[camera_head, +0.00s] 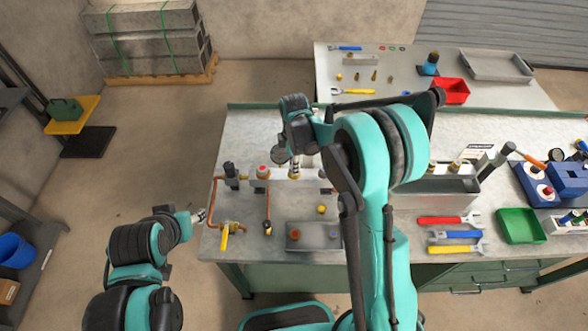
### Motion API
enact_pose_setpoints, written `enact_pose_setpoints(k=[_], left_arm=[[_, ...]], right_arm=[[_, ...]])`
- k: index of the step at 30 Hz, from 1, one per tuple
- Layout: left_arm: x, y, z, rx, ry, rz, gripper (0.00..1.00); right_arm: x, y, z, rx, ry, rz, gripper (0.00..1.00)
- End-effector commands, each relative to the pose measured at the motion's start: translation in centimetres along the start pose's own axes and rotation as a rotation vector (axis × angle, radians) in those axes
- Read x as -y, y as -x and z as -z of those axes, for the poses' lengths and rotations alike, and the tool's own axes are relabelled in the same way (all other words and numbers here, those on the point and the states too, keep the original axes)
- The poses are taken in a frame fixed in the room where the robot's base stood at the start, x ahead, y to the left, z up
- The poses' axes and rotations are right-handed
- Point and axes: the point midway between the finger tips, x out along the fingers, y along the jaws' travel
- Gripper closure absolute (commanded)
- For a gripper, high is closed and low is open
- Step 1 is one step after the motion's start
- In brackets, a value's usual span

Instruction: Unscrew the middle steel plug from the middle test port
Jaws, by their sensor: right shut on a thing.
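The receiver's pale body (278,183) lies across the bench with fittings along its top. The middle test port (294,176) shows as a brass fitting near its centre. My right gripper (296,163) points down right above this port, shut on what appears to be the middle steel plug. The plug is mostly hidden by the fingers, so I cannot tell whether it is still threaded in. My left gripper (201,215) is low at the bench's left edge, near the copper pipe, apart from the port; its jaws are too small to read.
A red-topped fitting (262,171) stands left of the middle port. A yellow-handled valve (226,233) and copper pipes are at front left. A dark block (313,237) sits in front. Wrenches (448,220) and a green tray (521,226) lie right. My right arm covers the bench's centre.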

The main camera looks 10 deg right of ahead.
Motion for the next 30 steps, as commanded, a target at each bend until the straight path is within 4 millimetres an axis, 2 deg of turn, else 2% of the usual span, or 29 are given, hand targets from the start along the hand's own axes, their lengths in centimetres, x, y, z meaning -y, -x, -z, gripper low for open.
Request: enact_pose_setpoints(k=[5,6,9,18,20,30], left_arm=[[0.0,0.0,0.0,0.0,0.0,0.0,0.54],[0.0,0.0,0.0,0.0,0.0,0.0,0.54],[0.0,0.0,0.0,0.0,0.0,0.0,0.54],[0.0,0.0,0.0,0.0,0.0,0.0,0.54],[0.0,0.0,0.0,0.0,0.0,0.0,0.54],[0.0,0.0,0.0,0.0,0.0,0.0,0.54]], right_arm=[[0.0,-0.01,0.0,0.0,0.014,0.0,1.0],[0.0,-0.01,0.0,0.0,0.014,0.0,0.73],[0.0,-0.01,0.0,0.0,0.013,0.0,0.51],[0.0,-0.01,0.0,0.0,-0.034,0.0,0.51],[0.0,-0.01,0.0,0.0,-0.156,0.0,0.51],[0.0,-0.01,0.0,0.0,-1.164,0.0,0.51]])
